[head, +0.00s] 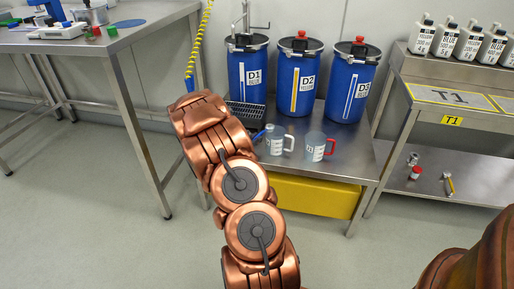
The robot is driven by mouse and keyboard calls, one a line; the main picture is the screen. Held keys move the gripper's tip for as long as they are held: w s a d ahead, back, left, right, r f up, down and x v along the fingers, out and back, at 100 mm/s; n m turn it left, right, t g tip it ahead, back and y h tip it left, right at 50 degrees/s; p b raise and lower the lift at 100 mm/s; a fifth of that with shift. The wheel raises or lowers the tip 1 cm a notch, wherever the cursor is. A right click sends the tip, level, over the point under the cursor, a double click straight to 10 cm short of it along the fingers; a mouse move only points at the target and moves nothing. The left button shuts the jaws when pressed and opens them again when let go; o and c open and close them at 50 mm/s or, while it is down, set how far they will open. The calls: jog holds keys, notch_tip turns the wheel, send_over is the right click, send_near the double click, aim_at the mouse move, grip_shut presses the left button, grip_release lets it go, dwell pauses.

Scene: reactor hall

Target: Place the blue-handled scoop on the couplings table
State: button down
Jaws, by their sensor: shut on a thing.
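A clear measuring scoop with a blue handle (276,141) is on the steel drum bench, just right of my copper arm. Its handle points left toward the arm. A similar clear scoop with a red handle (316,147) stands to its right. My gripper is not visible; my arm's links fill the middle of the head view and hide what lies behind them. I cannot see what it holds. No table is marked as the couplings table.
Three blue drums, D1 (247,72), D2 (297,78) and D3 (350,84), stand at the back of the bench. A yellow bin (315,196) is beneath it. Several white bottles (445,40) line T1's upper shelf. Another steel table (130,40) is at left. Open floor (90,200) lies left.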

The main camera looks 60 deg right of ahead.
jog(key=shift+f+b, duration=0.5)
jog(key=shift+f, duration=1.45)
jog(key=shift+f, duration=0.1)
jog(key=c, duration=1.4)
grip_release()
